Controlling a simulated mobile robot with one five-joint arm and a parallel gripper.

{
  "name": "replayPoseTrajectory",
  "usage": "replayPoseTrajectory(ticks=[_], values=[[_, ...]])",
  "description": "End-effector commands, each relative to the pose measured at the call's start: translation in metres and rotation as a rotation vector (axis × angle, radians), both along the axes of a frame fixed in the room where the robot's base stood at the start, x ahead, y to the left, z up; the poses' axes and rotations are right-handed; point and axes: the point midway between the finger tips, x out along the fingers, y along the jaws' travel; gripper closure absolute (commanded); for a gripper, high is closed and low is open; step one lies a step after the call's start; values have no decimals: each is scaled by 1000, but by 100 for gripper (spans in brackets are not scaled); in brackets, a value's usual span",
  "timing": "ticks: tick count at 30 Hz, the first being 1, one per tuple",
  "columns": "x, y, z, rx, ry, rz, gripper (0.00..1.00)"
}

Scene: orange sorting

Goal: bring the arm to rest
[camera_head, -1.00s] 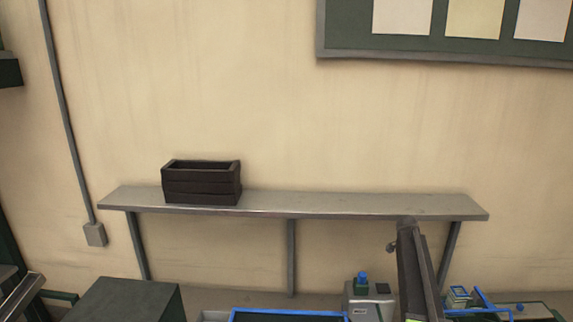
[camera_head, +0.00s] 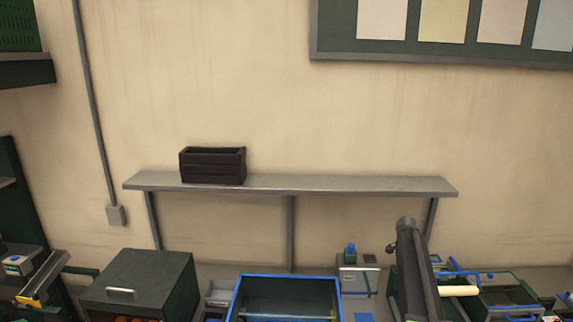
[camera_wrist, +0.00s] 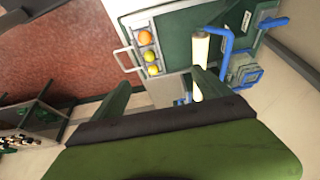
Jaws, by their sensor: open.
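My gripper (camera_wrist: 160,78) shows in the wrist view as two green fingers spread apart, with nothing held between them. Beyond the fingers is a narrow tray holding one orange fruit (camera_wrist: 145,37) and two yellow fruits (camera_wrist: 150,56) (camera_wrist: 153,70), apart from the fingers. In the head view a dark link of my arm (camera_head: 416,268) stands raised at the lower right. The gripper itself cannot be made out there.
A dark crate (camera_head: 212,173) sits on the wall shelf (camera_head: 340,186). Below are a dark box with a handle (camera_head: 138,278), a blue-rimmed bin (camera_head: 287,280) and blue-piped equipment (camera_head: 500,290) close to my arm. The wrist view also shows a pale roller (camera_wrist: 200,48) and reddish surface (camera_wrist: 60,55).

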Motion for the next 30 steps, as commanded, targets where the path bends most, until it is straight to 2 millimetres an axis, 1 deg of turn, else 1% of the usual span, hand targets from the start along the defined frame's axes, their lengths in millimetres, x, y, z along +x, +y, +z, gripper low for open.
replayPoseTrajectory(ticks=[1, 8, 11, 14, 17, 20, 21, 23, 24, 25, 27, 30], values=[[-6, 11, -12, 9, 9, 32, 13], [-26, 51, -40, 49, 55, 185, 13], [-39, 74, -58, 73, 80, 276, 13], [-55, 100, -79, 101, 110, 389, 13], [-77, 131, -105, 133, 143, 528, 13], [-105, 169, -137, 171, 180, 703, 13], [-120, 188, -154, 189, 197, 792, 13], [-147, 218, -182, 219, 224, 944, 13], [-167, 238, -200, 240, 241, 1055, 13], [-181, 253, -213, 254, 253, 1138, 13], [-209, 282, -235, 280, 272, 1310, 13], [-237, 309, -254, 305, 290, 1494, 13]])
